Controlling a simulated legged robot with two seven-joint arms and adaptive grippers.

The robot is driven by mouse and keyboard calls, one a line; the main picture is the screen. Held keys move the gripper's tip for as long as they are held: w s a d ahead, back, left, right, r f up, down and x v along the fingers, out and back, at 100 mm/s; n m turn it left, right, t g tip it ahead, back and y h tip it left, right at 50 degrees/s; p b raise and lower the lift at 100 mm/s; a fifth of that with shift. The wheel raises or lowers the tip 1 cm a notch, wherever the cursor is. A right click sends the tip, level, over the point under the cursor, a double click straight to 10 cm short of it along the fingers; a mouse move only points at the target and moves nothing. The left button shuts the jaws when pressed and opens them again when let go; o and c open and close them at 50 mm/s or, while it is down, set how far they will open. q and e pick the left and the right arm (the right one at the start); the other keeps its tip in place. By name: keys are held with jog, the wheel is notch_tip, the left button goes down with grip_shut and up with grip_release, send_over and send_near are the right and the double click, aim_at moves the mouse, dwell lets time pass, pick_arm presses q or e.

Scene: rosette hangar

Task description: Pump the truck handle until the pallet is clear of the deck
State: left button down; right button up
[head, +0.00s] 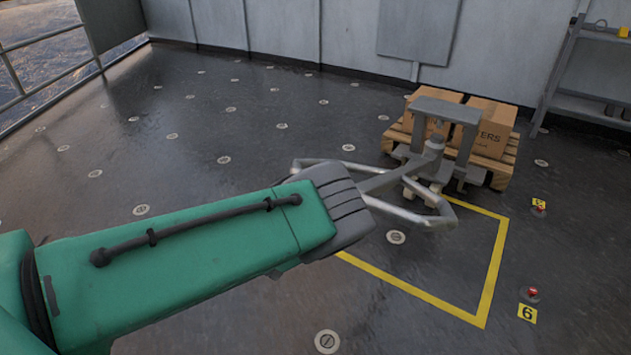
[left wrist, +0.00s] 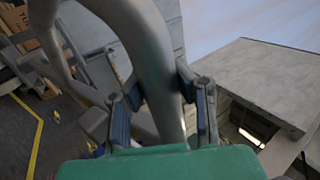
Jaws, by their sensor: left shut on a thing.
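The pallet truck (head: 445,112) is a grey frame, standing at the near side of a wooden pallet (head: 508,160) loaded with cardboard boxes (head: 492,128). Its handle (head: 412,214) is a grey tube loop, tilted low toward me; the loop also crosses the left wrist view (left wrist: 152,62). My left gripper (left wrist: 166,95) is shut on the handle tube, with a blue-grey finger on each side. In the head view my green arm and dark wrist hide its fingers. Any gap between pallet and deck is too small to tell. My right gripper is in neither view.
A yellow outline (head: 490,275) marks the deck in front of the truck. Red-topped fittings and a yellow "6" marker (head: 527,313) lie to its right. A shelf rack (head: 590,95) stands at the right wall. The dark deck at left is open, up to a railing (head: 45,62).

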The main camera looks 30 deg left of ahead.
pick_arm(q)
jog(key=w+r+p, duration=0.3)
jog(key=r+p, duration=0.1)
jog(key=r, duration=0.3)
jog(key=shift+w+d+g, duration=0.15)
jog(key=shift+w+g, duration=0.1)
jog(key=shift+g, duration=0.05)
jog(key=shift+r, duration=0.1)
jog(key=w+r+p, duration=0.3)
jog(key=w+r, duration=0.1)
jog(key=r, duration=0.3)
jog(key=shift+d+g, duration=0.15)
jog(key=shift+g, duration=0.15)
jog(key=shift+w, duration=0.1)
jog(key=w+r+p, duration=0.2)
jog(key=w+r, duration=0.2)
jog(key=r, duration=0.2)
jog(key=shift+w+d+r+g, duration=0.2)
jog(key=shift+w+r+g, duration=0.1)
jog(key=shift+w+r, duration=0.1)
